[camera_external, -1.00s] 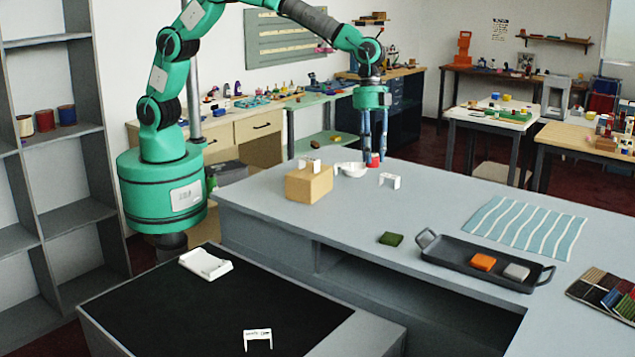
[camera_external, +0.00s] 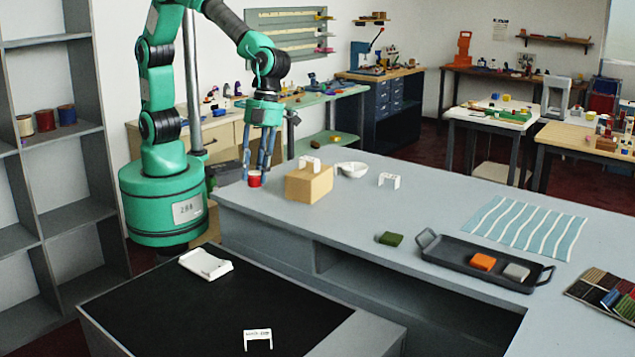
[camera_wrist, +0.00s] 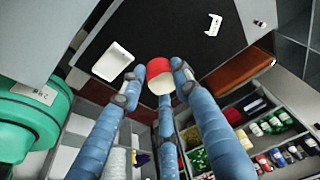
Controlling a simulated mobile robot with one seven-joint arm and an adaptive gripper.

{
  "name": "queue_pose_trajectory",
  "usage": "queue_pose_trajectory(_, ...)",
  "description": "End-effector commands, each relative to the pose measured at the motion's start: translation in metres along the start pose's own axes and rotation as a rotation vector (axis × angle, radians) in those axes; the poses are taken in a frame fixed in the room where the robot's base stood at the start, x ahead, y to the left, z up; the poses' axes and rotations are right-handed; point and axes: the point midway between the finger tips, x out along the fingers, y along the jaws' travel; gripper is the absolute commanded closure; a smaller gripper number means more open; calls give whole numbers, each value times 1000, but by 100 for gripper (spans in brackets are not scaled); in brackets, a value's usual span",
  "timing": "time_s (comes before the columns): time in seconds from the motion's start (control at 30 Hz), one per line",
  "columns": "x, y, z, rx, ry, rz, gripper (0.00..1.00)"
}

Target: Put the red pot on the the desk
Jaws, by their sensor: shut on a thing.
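The small red pot (camera_external: 254,179) is held between the fingers of my gripper (camera_external: 257,170), left of the tan block in the external view. How high it is above the counter's left end is hard to tell. In the wrist view the red pot (camera_wrist: 159,66) sits between the blue fingers of my gripper (camera_wrist: 157,84), its pale end towards the camera. The low desk with a black top (camera_external: 200,312) stands at the front left, apart from the pot. It also shows in the wrist view (camera_wrist: 175,28).
The grey counter (camera_external: 335,214) carries a tan block (camera_external: 308,184), a white bowl (camera_external: 352,169), a green piece (camera_external: 390,239) and a dark tray (camera_external: 448,256). The black top's middle is clear.

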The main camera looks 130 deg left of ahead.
Motion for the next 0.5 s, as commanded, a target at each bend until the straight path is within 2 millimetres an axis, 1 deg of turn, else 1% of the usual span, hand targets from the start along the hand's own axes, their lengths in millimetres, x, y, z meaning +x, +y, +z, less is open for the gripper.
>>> queue_pose_trajectory(0.03, 3, 8, -7, 23, 1, 4, 94)
queue_pose_trajectory(0.33, 16, 44, -32, 128, 6, 30, 94)
queue_pose_trajectory(0.5, 47, 44, -23, 125, 7, 35, 94)
